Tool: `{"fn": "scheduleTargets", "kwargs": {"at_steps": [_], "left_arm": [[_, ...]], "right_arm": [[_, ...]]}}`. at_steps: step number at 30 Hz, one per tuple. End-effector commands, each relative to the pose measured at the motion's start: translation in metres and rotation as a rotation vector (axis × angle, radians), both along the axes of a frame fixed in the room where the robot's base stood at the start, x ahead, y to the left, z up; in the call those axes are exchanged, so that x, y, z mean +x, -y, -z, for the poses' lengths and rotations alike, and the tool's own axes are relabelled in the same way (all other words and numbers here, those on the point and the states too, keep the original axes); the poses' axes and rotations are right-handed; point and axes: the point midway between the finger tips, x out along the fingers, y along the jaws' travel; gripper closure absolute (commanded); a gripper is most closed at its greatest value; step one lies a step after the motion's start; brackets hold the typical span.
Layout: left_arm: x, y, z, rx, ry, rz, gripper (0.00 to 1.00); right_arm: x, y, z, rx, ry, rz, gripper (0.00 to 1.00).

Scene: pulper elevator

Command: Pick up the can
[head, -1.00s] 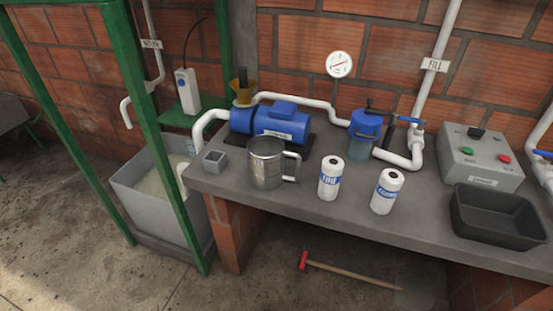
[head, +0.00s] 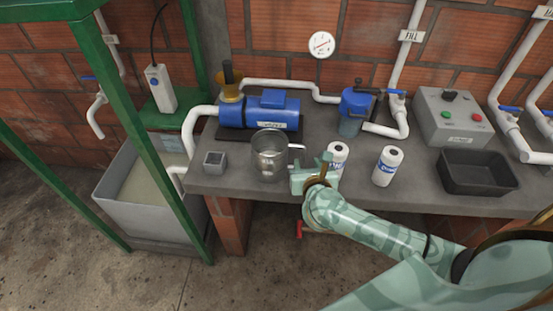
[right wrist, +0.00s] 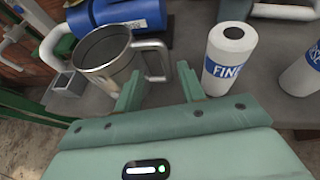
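A steel can with a side handle (head: 268,158) stands upright on the grey bench; it also shows in the right wrist view (right wrist: 105,60). My right gripper (head: 310,172) is just right of it, at the bench's front edge. In the right wrist view, my right gripper's two fingers (right wrist: 160,88) are apart with nothing between them, and the can's handle is just beyond the fingertips. I cannot tell whether they touch. My left gripper is not in view.
A white canister labelled FINE (right wrist: 230,60) stands close right of the gripper, with another white canister (head: 387,166) beyond. A small grey box (head: 214,162) is left of the can. A blue pump (head: 262,112) is behind it. A black tray (head: 478,172) is at the right.

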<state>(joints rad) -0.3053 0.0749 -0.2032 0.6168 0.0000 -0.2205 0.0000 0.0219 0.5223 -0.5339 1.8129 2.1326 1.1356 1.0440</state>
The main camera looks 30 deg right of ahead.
Motion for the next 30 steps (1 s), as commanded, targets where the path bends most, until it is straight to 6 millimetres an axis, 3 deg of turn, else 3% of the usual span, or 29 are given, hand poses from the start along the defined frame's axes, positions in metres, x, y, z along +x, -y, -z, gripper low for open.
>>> {"fn": "scheduleTargets", "kwargs": {"at_steps": [6, 13, 19, 29, 30], "left_arm": [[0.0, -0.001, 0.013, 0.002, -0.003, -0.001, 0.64], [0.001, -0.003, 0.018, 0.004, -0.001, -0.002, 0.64], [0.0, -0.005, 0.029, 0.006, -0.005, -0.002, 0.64], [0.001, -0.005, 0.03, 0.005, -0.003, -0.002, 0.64], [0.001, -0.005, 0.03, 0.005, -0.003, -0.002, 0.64]], "right_arm": [[0.04, 0.015, 0.02, -0.007, 0.001, -0.001, 0.6], [0.057, 0.023, 0.027, -0.007, 0.002, -0.001, 0.6], [0.083, 0.036, 0.044, -0.006, 0.001, -0.002, 0.6], [0.093, 0.04, 0.046, -0.005, 0.0, -0.002, 0.6], [0.093, 0.04, 0.046, -0.005, 0.0, -0.002, 0.69]]}}
